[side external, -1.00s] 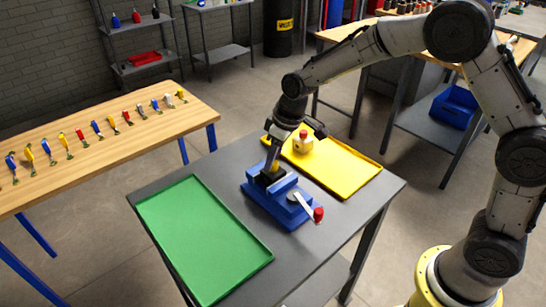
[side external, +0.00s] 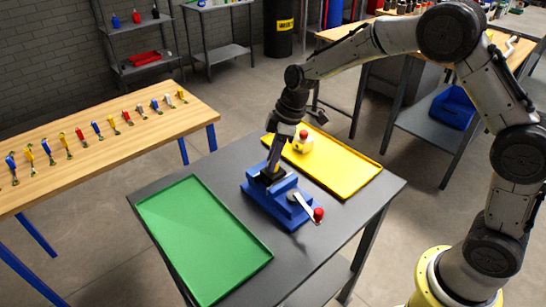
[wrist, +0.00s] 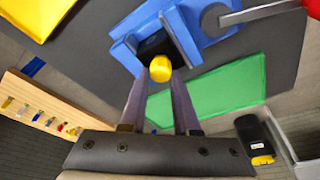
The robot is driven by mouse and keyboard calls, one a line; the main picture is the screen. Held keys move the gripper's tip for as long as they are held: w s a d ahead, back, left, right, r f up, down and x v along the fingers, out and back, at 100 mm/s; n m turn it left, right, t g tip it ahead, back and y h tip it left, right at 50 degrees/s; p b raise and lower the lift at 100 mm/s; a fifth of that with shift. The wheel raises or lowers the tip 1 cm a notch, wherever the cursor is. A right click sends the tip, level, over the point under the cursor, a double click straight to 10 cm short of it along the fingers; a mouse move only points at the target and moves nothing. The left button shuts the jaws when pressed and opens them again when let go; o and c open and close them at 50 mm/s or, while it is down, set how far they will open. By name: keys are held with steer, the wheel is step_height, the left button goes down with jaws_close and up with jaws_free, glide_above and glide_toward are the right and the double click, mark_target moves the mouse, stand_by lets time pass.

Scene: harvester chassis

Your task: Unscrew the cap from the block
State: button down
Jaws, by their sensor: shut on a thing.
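A blue vise (side external: 278,204) with a red-tipped handle stands on the grey table. In the wrist view the vise (wrist: 196,50) is at the top, with a dark block (wrist: 158,43) between its jaws. The yellow rounded cap (wrist: 160,67) is at the block, between my fingertips. My gripper (wrist: 159,80) is shut on the cap. In the side view my gripper (side external: 270,169) points down at the vise and hides the cap. How far the cap sits on the block cannot be told.
A green tray (side external: 203,235) lies left of the vise. A yellow tray (side external: 345,172) lies behind it, holding a pale yellow block with a red top (side external: 303,144). The vise handle (side external: 306,207) sticks out toward the right. A wooden bench (side external: 100,145) with several small coloured items stands left.

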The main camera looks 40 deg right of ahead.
steer(key=shift+n+y, duration=0.3)
steer(key=shift+n, duration=1)
steer(key=shift+g, duration=0.3)
steer(key=n+g, duration=0.1)
steer(key=n, duration=0.3)
steer(key=shift+n, duration=0.4)
steer(key=shift+n, duration=0.4)
steer(key=n, duration=0.2)
steer(key=n+g, duration=0.1)
steer(key=n, duration=0.1)
steer(key=shift+n+g, duration=0.3)
steer(key=shift+n, duration=0.1)
steer(key=shift+n, duration=0.7)
steer(key=n+g+h, duration=0.1)
steer(key=n, duration=0.2)
steer(key=shift+n, duration=0.4)
